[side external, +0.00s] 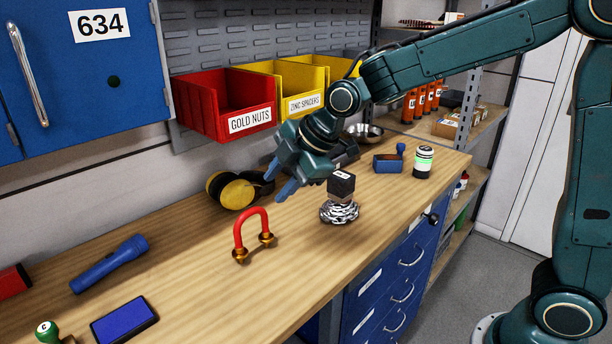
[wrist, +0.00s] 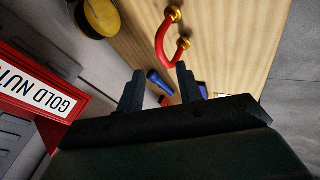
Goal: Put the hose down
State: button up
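The hose (side external: 238,231) is a short red U-shaped piece with brass fittings at both ends. It stands as an arch on the wooden workbench (side external: 190,270), with the fittings at the bench top. It also shows at the top of the wrist view (wrist: 162,45), beyond the fingers. My gripper (side external: 279,182) is above the bench, up and to the right of the hose in the side view and apart from it. Its fingers are spread with nothing between them, as the wrist view (wrist: 158,90) also shows.
A blue flashlight (side external: 110,263) and blue pad (side external: 124,320) lie left. Red (side external: 195,105) and yellow bins hang behind. Bench around the hose is bare.

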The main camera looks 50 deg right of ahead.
jog(key=shift+s+d+r, duration=0.1)
jog(key=shift+s+r, duration=0.1)
jog(key=shift+r, duration=0.1)
dwell(0.4)
jog(key=s+d+r+m+h, duration=0.1)
jog(key=s+d+m, duration=0.2)
jog(key=s, duration=0.6)
jog(key=s+d+r+m+h, duration=0.1)
jog(key=s+d+m, duration=0.3)
jog(key=s+m, duration=0.3)
jog(key=s+d+r+m, duration=0.1)
jog(key=s+d+m, duration=0.2)
jog(key=s+m, duration=0.3)
jog(key=s, duration=0.5)
jog(key=shift+s+d+g+h, duration=0.25)
jog(key=shift+s+g+h, duration=0.05)
jog(key=shift+g+h, duration=0.1)
